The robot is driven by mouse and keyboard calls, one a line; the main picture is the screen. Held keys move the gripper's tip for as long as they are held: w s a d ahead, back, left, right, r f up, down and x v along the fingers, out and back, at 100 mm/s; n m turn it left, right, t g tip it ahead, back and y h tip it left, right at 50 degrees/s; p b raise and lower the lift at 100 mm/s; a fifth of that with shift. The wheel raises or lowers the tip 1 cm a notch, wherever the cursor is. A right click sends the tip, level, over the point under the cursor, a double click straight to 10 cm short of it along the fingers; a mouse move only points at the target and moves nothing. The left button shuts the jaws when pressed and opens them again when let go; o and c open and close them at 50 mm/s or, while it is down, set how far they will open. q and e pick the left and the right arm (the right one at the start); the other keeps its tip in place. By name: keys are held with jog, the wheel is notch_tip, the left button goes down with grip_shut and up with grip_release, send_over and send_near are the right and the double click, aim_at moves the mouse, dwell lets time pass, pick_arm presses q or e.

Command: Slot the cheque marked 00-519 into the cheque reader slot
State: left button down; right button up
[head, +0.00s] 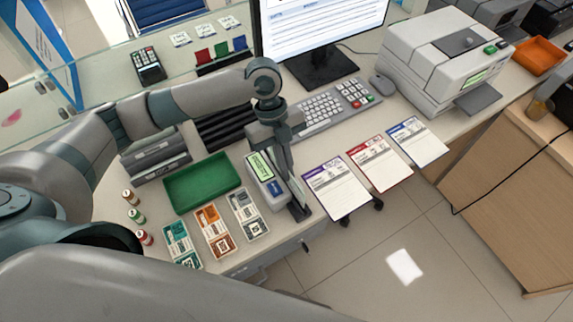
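My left gripper (286,165) points down over the right side of a small device with a green display (260,165), which looks like the cheque reader. A dark channel (299,211) shows at the device's front right. A thin pale strip (297,186) lies below the fingers; I cannot tell whether it is a cheque in the grip or part of the reader. The fingers are seen nearly edge-on, so their opening is unclear. No marking 00-519 is legible. My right gripper is not in view.
Purple-headed (337,190), red-headed (379,165) and blue-headed (417,143) sheets lie at the counter's front edge. Teal (180,243), orange (214,230) and grey (247,214) printed stacks sit left of the reader, near a green tray (202,183). A keyboard (322,112) and printer (440,55) stand behind.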

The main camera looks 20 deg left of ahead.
pick_arm(q)
jog(key=shift+f, duration=0.55)
jog(key=shift+f, duration=0.1)
jog(key=c, duration=2)
grip_release()
jog(key=shift+r+p, duration=3.2)
jog(key=shift+r, duration=0.35)
jog(key=shift+f, duration=0.1)
